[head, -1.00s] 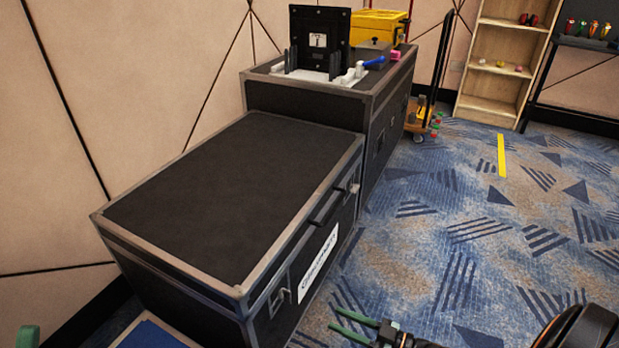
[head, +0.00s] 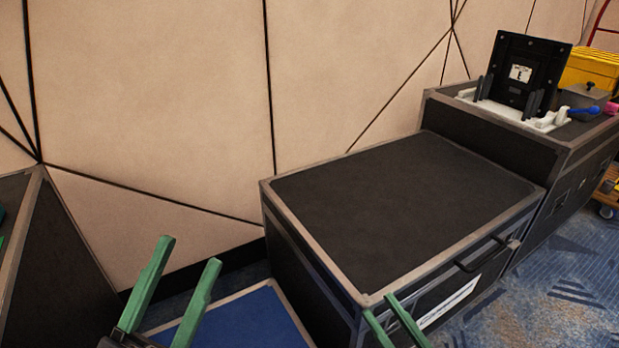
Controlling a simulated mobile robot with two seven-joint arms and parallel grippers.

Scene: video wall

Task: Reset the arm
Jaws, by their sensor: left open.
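My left gripper (head: 179,286) is at the lower left of the head view. Its two green fingers stand wide apart with nothing between them, above a low blue-topped surface. My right gripper (head: 393,324) shows at the bottom edge, in front of the near corner of the black flight case (head: 400,205). Its two green fingers have a gap between them and hold nothing that I can see. The rest of the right gripper is cut off by the frame.
The blue-topped surface (head: 240,325) is below. Another dark case (head: 60,270) stands at left. Carpet (head: 560,285) is clear at lower right.

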